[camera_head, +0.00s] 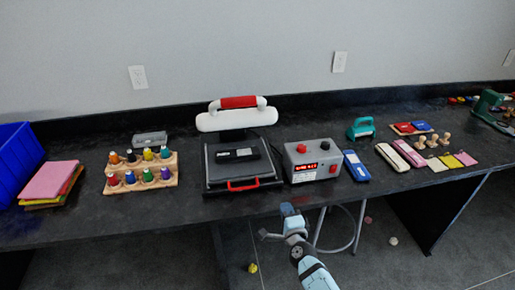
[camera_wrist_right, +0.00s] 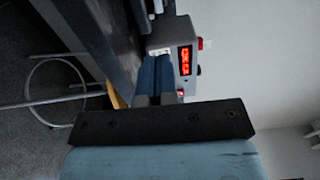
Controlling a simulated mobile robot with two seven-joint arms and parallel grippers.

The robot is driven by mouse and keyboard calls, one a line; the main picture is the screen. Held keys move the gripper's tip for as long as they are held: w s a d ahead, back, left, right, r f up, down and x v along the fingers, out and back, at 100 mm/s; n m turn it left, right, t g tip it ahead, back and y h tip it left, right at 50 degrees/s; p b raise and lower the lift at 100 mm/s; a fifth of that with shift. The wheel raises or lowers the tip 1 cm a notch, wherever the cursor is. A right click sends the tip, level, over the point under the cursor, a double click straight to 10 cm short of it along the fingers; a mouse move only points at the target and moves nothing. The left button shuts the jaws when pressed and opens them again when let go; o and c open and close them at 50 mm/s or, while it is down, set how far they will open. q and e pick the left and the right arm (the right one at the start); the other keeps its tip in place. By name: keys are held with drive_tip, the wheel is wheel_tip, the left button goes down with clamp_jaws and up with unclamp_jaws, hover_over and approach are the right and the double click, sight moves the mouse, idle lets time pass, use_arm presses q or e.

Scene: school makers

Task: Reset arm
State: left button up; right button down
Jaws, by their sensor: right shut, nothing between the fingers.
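My right arm (camera_head: 312,268) comes in from the bottom of the head view, light blue with dark joints. Its gripper (camera_head: 288,210) is in front of the table's front edge, below the grey control box and apart from it. In the right wrist view the two blue fingers (camera_wrist_right: 156,72) lie together, shut with nothing between them. They point toward the control box (camera_wrist_right: 174,40) with its red lit display. My left gripper is not in view.
The black table (camera_head: 80,222) bears a heat press (camera_head: 242,172), the control box (camera_head: 312,161), a wooden rack of coloured bottles (camera_head: 141,177) and a blue bin (camera_head: 14,160). A round-based stool (camera_head: 357,228) stands under the table. The air around the right gripper looks clear.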

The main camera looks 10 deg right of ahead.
drive_tip(key=s+r+n+g+y+p, duration=0.1)
drive_tip(key=s+n+p, duration=0.4)
drive_tip(key=s+n, duration=0.5)
drive_tip(key=s+d+r+n+g+y+p, duration=0.1)
drive_tip(key=s+r+n+g+p, duration=0.2)
drive_tip(key=s+n, duration=0.7)
drive_tip(key=s+g+p, duration=0.2)
drive_tip(key=s+g, duration=0.1)
drive_tip(key=s, duration=0.8)
drive_tip(key=shift+s+n+y+p, duration=0.3)
drive_tip(key=shift+p, duration=0.1)
